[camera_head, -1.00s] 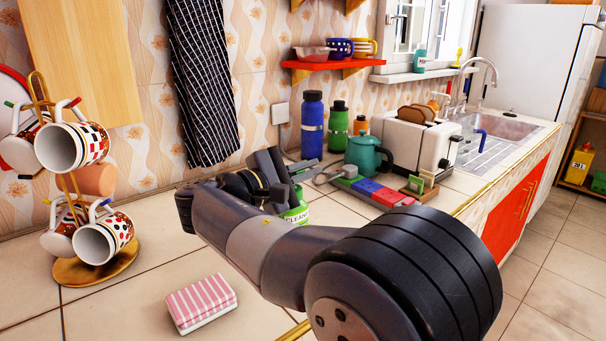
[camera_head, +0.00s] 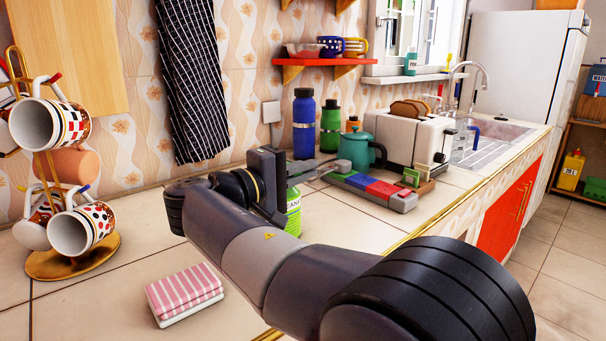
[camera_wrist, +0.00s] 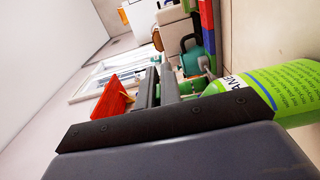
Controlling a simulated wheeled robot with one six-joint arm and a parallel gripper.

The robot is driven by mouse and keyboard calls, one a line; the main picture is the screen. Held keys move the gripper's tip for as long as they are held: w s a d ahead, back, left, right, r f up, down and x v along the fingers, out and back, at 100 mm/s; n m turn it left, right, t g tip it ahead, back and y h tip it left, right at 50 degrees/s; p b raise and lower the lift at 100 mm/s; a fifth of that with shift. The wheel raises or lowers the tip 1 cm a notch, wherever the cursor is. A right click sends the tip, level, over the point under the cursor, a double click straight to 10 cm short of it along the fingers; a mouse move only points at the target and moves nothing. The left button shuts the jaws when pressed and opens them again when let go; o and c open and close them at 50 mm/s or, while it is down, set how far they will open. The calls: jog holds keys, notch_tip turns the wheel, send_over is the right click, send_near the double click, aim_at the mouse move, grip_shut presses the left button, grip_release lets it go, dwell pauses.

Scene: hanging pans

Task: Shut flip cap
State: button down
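The green bottle with a white label (camera_head: 293,212) stands on the counter just behind and below my gripper in the head view. Its upper part is hidden by my gripper (camera_head: 278,172). In the wrist view the bottle (camera_wrist: 283,88) lies across the right side, its top end towards the middle. The cap is mostly hidden behind my gripper body, so I cannot tell its angle. In the wrist view my gripper's two dark fingers (camera_wrist: 160,84) are close together with nothing seen between them. They are to the left of the bottle's top end.
A mug tree (camera_head: 72,260) stands left. The front-right counter strip is clear.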

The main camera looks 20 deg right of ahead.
dwell(0.4)
jog(key=c, duration=1.6)
grip_release()
jog(key=p+v, duration=0.2)
jog(key=v, duration=0.8)
jog(key=shift+a, duration=0.4)
jog(key=shift+s+d+f, duration=0.1)
jog(key=b+x, duration=0.2)
jog(key=x, duration=0.8)
jog(key=shift+d, duration=0.35)
